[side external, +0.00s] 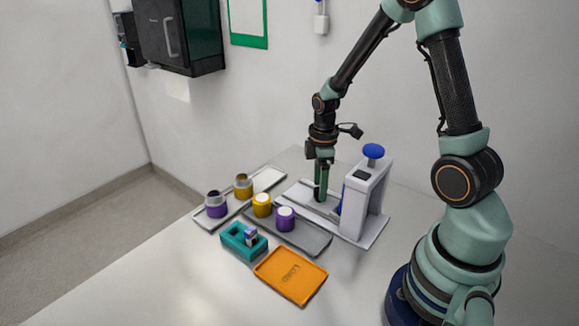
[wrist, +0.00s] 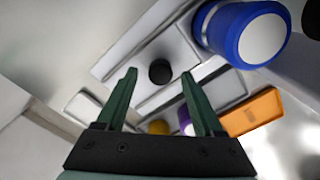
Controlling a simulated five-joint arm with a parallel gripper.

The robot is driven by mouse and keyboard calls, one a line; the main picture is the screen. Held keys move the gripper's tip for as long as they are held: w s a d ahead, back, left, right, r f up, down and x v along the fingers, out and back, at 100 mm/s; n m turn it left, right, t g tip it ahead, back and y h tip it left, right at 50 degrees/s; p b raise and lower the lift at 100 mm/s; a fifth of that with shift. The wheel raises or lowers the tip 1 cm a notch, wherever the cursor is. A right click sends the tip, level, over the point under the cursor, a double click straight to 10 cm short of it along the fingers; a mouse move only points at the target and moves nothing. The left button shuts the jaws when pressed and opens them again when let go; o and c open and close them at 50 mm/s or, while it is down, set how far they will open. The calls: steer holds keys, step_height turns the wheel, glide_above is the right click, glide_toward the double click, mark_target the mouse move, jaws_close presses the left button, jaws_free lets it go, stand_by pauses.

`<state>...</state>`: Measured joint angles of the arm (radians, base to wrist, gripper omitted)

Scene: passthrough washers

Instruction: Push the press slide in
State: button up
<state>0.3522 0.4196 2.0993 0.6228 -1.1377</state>
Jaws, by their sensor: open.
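The press (side external: 366,197) is a white upright frame with a blue knob (side external: 373,151) on top, standing on a pale base at the right of the table. A pale flat track (side external: 297,193), apparently the slide's, runs left from its foot. A short black round post (wrist: 160,71) stands on this pale strip in the wrist view. My gripper (side external: 320,196) points down over the track, left of the press frame. In the wrist view its green fingers (wrist: 160,76) are spread, with the black post between their tips in the picture. Contact cannot be told.
Left of the press, trays hold purple (side external: 285,219) and yellow (side external: 262,205) capped jars and open-topped ones (side external: 216,205). A teal holder (side external: 243,241) and an orange tray (side external: 290,276) lie nearer the front. The table's front left is clear.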

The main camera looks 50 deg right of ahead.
step_height(320, 180, up, 11)
stand_by(0.4)
step_height(320, 180, down, 12)
steer(key=n, duration=1)
steer(key=shift+f+n, duration=0.15)
steer(key=shift+n, duration=0.25)
jaws_close()
stand_by(1.4)
